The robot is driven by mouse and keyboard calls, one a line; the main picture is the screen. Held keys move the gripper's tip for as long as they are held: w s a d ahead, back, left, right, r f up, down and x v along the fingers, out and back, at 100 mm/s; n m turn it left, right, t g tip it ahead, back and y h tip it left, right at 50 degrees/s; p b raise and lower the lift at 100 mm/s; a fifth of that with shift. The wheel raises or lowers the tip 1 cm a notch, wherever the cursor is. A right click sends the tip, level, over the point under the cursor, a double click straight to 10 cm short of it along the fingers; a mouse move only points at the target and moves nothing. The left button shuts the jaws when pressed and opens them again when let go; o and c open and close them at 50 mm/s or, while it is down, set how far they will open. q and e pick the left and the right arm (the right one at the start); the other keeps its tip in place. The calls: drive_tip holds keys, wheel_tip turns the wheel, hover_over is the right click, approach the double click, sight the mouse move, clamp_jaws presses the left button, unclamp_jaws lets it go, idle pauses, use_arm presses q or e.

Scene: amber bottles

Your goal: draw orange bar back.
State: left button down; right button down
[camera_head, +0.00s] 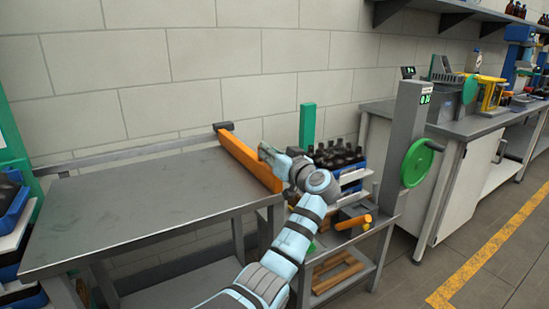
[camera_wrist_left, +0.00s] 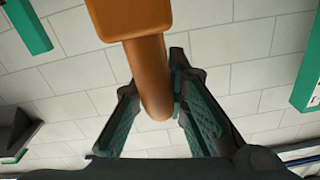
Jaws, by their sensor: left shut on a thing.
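The orange bar (camera_head: 246,160) lies along the right end of the grey table (camera_head: 130,200). Its far end meets a dark block on the rail behind the table. My left gripper (camera_head: 268,152) is at the bar's right side, and its fingers are small and partly hidden there. In the left wrist view, an orange rounded handle (camera_wrist_left: 150,75) sticks out from an orange block (camera_wrist_left: 128,15). My left gripper (camera_wrist_left: 153,72) has one finger on each side of this handle and is shut on it. My right gripper is in neither view.
The table top is bare. A rail (camera_head: 140,152) runs along its back. Dark bottles (camera_head: 335,155) stand in a crate right of my wrist. A grey post (camera_head: 402,135) with a green wheel (camera_head: 416,163) stands farther right. A green post (camera_head: 307,125) rises behind.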

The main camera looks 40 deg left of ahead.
use_arm(q)
drive_tip(key=shift+r, duration=0.15)
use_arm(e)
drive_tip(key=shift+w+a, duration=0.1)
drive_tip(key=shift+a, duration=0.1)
use_arm(q)
drive_tip(key=c, duration=1.8)
unclamp_jaws()
drive_tip(key=shift+w, duration=0.15)
drive_tip(key=shift+o, duration=1.2)
drive_tip(key=shift+w, duration=0.2)
drive_tip(key=shift+s, duration=0.25)
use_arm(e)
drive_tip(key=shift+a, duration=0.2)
use_arm(q)
drive_tip(key=shift+d, duration=0.15)
drive_tip(key=v, duration=1.1)
drive_tip(key=shift+s+d, duration=0.25)
drive_tip(key=shift+d, duration=0.05)
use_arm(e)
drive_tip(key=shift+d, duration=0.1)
